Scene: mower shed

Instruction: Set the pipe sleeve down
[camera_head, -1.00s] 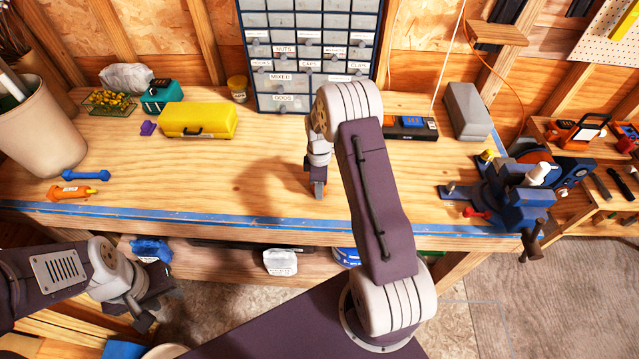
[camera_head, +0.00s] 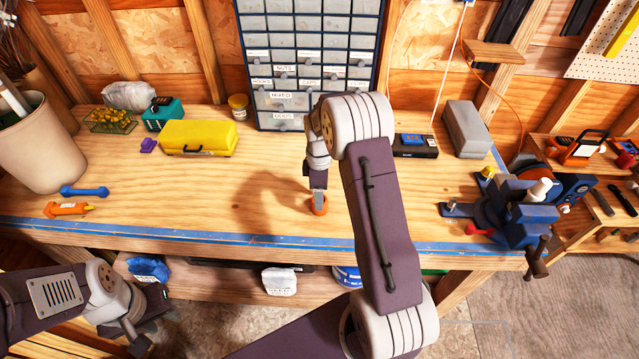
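The pipe sleeve looks to be the small orange ring (camera_head: 320,206) on the workbench (camera_head: 240,205), near its front edge. My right gripper (camera_head: 318,197) points down at it, with a grey fingertip at or inside the ring. From this angle I cannot tell whether the fingers grip the ring or whether it rests fully on the wood. My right arm hides part of the bench behind it. My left gripper (camera_head: 148,325) hangs low at the left, in front of the bench and away from the ring; its finger opening is not clear.
A yellow case (camera_head: 198,138), a blue dumbbell-shaped piece (camera_head: 84,191) and an orange tool (camera_head: 68,209) lie to the left. A drawer cabinet (camera_head: 308,60) stands at the back. A blue vise (camera_head: 515,212) is at the right. Bare wood surrounds the ring.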

